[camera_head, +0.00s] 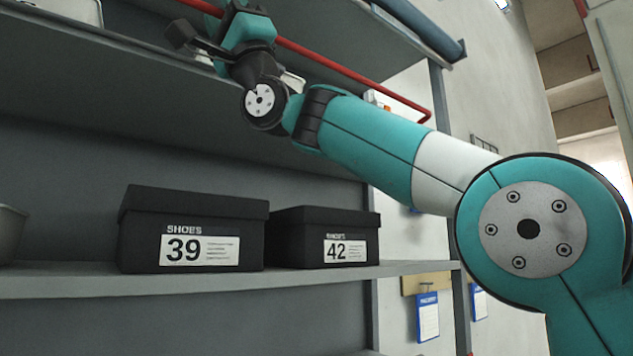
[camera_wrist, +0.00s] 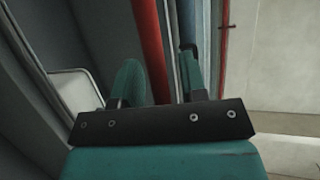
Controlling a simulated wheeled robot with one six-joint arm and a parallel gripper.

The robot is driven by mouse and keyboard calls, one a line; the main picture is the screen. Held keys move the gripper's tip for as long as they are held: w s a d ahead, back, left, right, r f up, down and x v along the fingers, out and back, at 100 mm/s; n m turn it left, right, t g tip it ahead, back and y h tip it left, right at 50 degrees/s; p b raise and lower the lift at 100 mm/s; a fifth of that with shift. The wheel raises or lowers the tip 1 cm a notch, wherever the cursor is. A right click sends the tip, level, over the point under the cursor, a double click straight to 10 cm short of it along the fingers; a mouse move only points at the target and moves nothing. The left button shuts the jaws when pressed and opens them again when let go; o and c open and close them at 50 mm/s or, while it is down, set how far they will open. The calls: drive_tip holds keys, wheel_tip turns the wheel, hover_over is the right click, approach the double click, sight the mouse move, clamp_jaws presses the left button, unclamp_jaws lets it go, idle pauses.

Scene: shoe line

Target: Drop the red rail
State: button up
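The red rail (camera_head: 340,72) is a long thin bar slanting down to the right across the upper shelf in the head view, with a bent right end. In the wrist view the red rail (camera_wrist: 151,45) runs up between the two fingers. My gripper (camera_wrist: 160,85) has its fingers apart, with a gap showing between the rail and the right finger. The left finger looks close beside the rail; whether it touches is unclear. In the head view my gripper (camera_head: 235,22) is at the rail near the top edge, and its fingertips are mostly hidden.
A black shoe box marked 39 (camera_head: 192,230) and one marked 42 (camera_head: 325,238) stand on the lower shelf (camera_head: 200,284). A dark blue roll (camera_head: 420,25) lies above right of the rail. A grey bin (camera_head: 10,232) shows at the left edge.

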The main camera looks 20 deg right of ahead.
drive_tip(key=w+a+r+m+t+h+p, duration=0.1)
drive_tip(key=w+r+m+t+h+p, duration=0.25)
drive_tip(key=m+h+p, duration=0.65)
drive_tip(key=w+a+r+m+t+h+p, duration=0.2)
drive_tip(key=w+m+t+h+p, duration=0.4)
drive_tip(key=p, duration=0.6)
drive_tip(key=s+d+f+m+g+b, duration=0.15)
drive_tip(key=s+d+f+b, duration=0.25)
drive_tip(key=s+d+b, duration=0.9)
wheel_tip(320, 180, down, 21)
drive_tip(key=w+a+n+g+h+p, duration=0.2)
drive_tip(key=a+n+g+h+p, duration=0.1)
drive_tip(key=n+g+h, duration=0.25)
drive_tip(key=s+d+f+n+g+h, duration=0.1)
drive_tip(key=s+f+n+g, duration=0.2)
drive_tip(key=f, duration=0.7)
drive_tip(key=s+d+f+n+g+h, duration=0.1)
drive_tip(key=s+f+n+g, duration=0.2)
drive_tip(key=f, duration=0.7)
drive_tip(key=shift+s+d+n+g+p, duration=0.3)
drive_tip(key=shift+s+d+n+g, duration=0.15)
drive_tip(key=shift+s, duration=0.45)
drive_tip(key=shift+f, duration=0.2)
